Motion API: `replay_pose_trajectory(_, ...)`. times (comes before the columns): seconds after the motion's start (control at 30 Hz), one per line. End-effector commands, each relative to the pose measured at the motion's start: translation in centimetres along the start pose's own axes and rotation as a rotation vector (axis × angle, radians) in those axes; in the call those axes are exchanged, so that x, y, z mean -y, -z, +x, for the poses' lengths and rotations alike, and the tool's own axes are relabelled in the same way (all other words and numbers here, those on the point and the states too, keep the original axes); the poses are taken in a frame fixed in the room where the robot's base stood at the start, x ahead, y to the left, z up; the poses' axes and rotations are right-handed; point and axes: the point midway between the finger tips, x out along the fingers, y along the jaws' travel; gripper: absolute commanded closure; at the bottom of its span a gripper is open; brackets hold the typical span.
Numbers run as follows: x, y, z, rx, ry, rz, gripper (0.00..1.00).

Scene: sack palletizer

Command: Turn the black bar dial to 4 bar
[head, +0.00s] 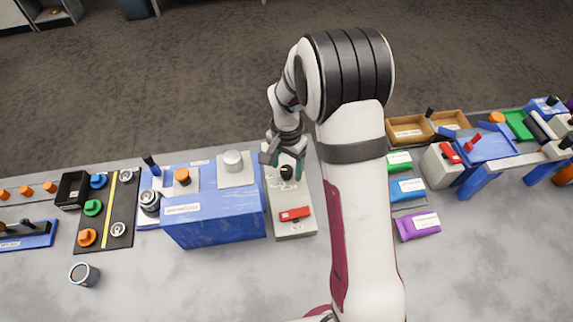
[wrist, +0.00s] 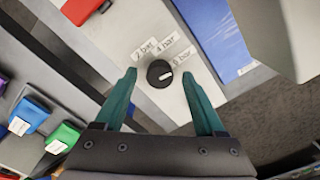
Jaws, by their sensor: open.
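The black bar dial (head: 287,172) is a round knob on a pale panel (head: 282,229) near the middle of the bench. In the wrist view the dial (wrist: 159,73) has a short white mark pointing roughly right. Small labels sit around its upper side: one reads 2 bar (wrist: 145,48), and others stand to its right, too small to read surely. My gripper (head: 284,162) is open over the dial. In the wrist view its teal fingers (wrist: 159,76) stand on either side of the dial, with visible gaps. I cannot tell their height above the panel.
A red switch or block (head: 295,213) sits on the same panel, nearer the front. Green, blue and purple (head: 418,226) packets lie right of my arm.

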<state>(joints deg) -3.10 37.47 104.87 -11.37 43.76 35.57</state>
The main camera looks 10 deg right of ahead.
Motion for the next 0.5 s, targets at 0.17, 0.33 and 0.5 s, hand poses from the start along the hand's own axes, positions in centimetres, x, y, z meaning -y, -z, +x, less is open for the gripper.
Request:
replay_pose_trajectory(0.17, -0.02, -0.01, 0.84, 0.0, 0.0, 0.0, 0.28)
replay_pose_trajectory(0.33, -0.02, -0.01, 0.85, 0.0, 0.0, 0.0, 0.28)
replay_pose_trajectory(0.5, -0.02, -0.01, 0.83, 0.0, 0.0, 0.0, 0.53)
